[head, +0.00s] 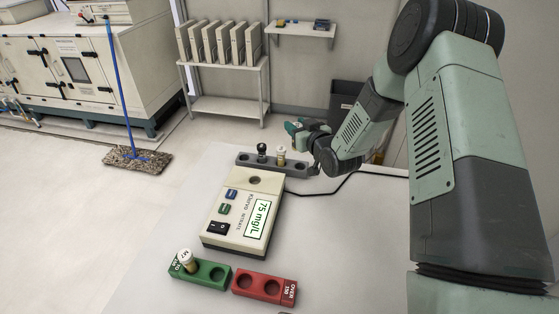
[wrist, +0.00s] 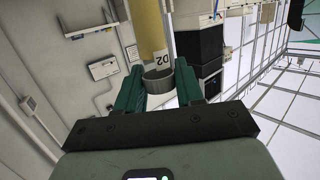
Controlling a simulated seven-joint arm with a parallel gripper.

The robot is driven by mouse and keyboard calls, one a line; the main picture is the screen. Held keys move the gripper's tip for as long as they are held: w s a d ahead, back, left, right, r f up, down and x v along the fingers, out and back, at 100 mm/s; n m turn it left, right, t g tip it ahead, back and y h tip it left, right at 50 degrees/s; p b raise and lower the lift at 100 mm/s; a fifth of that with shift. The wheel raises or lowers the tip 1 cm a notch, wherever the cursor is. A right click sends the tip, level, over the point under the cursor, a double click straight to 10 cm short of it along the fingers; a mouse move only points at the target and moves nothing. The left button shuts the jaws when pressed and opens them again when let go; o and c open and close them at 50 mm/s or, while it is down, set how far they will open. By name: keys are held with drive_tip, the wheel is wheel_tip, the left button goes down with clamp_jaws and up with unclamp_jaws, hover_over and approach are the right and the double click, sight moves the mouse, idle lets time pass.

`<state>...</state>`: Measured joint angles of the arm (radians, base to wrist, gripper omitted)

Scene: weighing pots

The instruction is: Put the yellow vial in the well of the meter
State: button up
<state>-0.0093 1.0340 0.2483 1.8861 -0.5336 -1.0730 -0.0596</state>
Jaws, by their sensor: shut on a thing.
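My gripper (wrist: 160,88) is shut on a yellow vial (wrist: 150,28) marked D2, with a grey end between the green fingers. In the head view my gripper (head: 308,127) is above the right part of the grey rack (head: 244,159); I cannot make out the held vial there. The meter (head: 235,213) lies on the table, nearer the camera than the rack, its display reading 75 mg/L. Its round dark well (head: 254,180) is at the far end and looks empty.
A dark-capped vial (head: 262,149) and a pale vial (head: 281,155) show at the grey rack. A white-capped vial (head: 187,259) stands in the green block (head: 212,284), beside a red block (head: 264,286). A black cable (head: 325,193) runs right from the meter.

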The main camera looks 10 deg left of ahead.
drive_tip(key=s+a+r+n+g+y, duration=0.2)
drive_tip(key=s+a+n+g+y, duration=0.4)
drive_tip(key=s+a+n+g, duration=0.3)
drive_tip(key=shift+m, duration=0.4)
drive_tip(key=shift+s+a+f, duration=0.2)
drive_tip(key=shift+s+f, duration=0.1)
drive_tip(key=shift+f, duration=1.3)
drive_tip(key=shift+s+a+f, duration=0.25)
drive_tip(key=shift+f, duration=1.3)
drive_tip(key=shift+s+a+f, duration=0.2)
drive_tip(key=shift+s+f, duration=0.1)
drive_tip(key=shift+f, duration=1.3)
drive_tip(key=shift+f, duration=0.1)
drive_tip(key=o, duration=1)
